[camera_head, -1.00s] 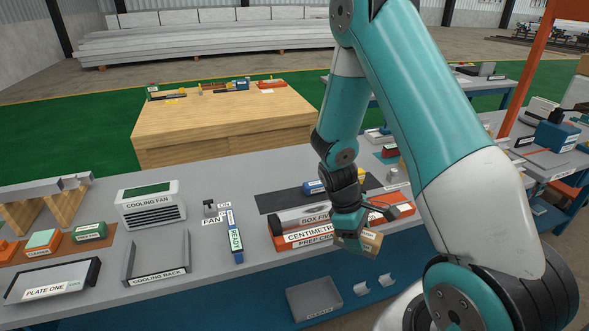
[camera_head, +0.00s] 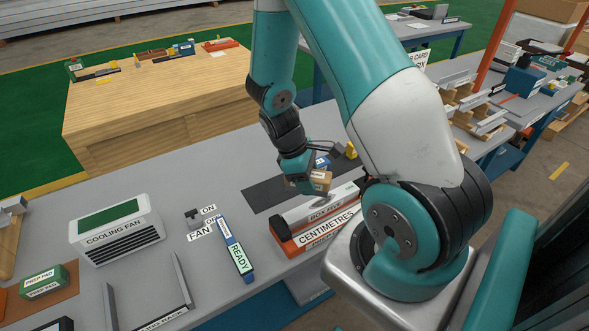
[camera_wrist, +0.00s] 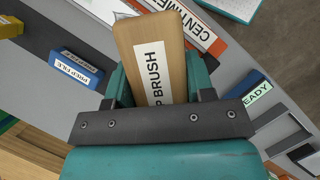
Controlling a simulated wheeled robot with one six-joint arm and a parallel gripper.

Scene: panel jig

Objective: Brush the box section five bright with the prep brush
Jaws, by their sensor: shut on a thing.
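My gripper (camera_head: 298,178) is shut on the prep brush (camera_head: 319,180), a wooden block. In the wrist view the brush (camera_wrist: 150,50), labelled PREP BRUSH, sits between the teal fingers. Box section five (camera_head: 327,207) is a pale bar labelled BOX FIVE, lying along the orange prep cradle (camera_head: 279,234) behind the CENTIMETRES strip (camera_head: 330,230). The brush is at or just above the bar's top, near its middle. I cannot tell whether the bristles touch it. My arm hides the bar's right end.
A blue prep file (camera_wrist: 76,68) and a yellow block (camera_head: 350,150) lie behind the cradle on a dark mat (camera_head: 262,197). The READY indicator (camera_head: 236,250), fan switch (camera_head: 194,217) and cooling fan (camera_head: 115,230) stand to the left.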

